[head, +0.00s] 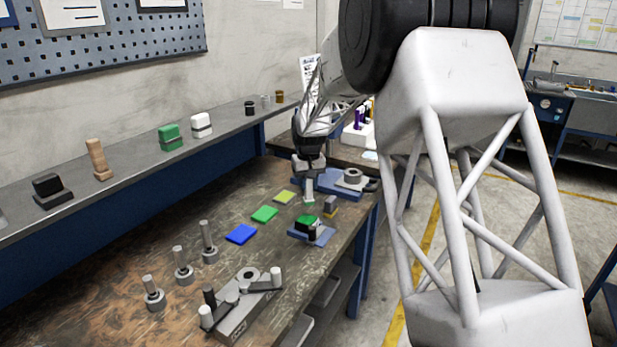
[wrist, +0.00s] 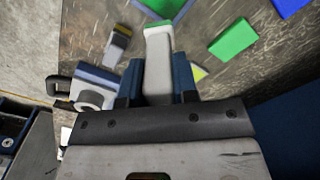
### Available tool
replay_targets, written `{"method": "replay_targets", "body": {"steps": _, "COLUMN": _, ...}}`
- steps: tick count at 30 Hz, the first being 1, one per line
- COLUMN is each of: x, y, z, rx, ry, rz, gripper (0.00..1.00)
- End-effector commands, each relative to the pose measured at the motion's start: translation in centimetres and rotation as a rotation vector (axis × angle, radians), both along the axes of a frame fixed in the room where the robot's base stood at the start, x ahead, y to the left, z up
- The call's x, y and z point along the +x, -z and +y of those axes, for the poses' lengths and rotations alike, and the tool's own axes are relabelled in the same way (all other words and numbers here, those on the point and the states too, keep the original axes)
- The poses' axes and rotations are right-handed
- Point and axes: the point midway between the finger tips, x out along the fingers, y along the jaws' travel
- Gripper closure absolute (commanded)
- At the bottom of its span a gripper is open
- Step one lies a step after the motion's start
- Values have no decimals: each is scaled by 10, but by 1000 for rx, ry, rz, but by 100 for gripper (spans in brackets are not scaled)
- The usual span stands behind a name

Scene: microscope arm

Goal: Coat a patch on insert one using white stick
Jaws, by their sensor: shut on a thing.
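My gripper (head: 309,174) is shut on a white stick (head: 309,191), which hangs downward over the far right part of the bench. In the wrist view the stick (wrist: 158,65) lies between the dark fingers (wrist: 157,85), and its far end has a green tip. A green-topped block (head: 306,221) sits in a blue fixture (head: 323,237) in front of and below the stick. Its green top also shows at the upper edge of the wrist view (wrist: 166,6). The tip appears apart from it. I cannot tell which part is insert one.
Blue (head: 241,234), green (head: 264,214) and yellow-green (head: 284,197) flat squares lie left of the fixture. A yellow-and-grey block (head: 330,206) and a grey round part (head: 352,176) on a blue base stand nearby. Metal posts (head: 182,268) and a clamp device (head: 240,305) stand in front.

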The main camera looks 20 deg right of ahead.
Motion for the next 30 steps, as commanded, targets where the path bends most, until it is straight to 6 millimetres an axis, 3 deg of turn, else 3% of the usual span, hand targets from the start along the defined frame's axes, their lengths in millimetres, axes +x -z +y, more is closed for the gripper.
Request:
{"method": "replay_targets", "body": {"steps": 10, "x": 0, "y": 35, "z": 0, "rx": 0, "ry": 0, "rz": 1, "gripper": 96}}
{"method": "replay_targets", "body": {"steps": 23, "x": -29, "y": 35, "z": 29, "rx": 0, "ry": -1, "rz": 0, "gripper": 96}}
{"method": "replay_targets", "body": {"steps": 30, "x": -13, "y": 35, "z": 13, "rx": 0, "ry": 1, "rz": -1, "gripper": 96}}
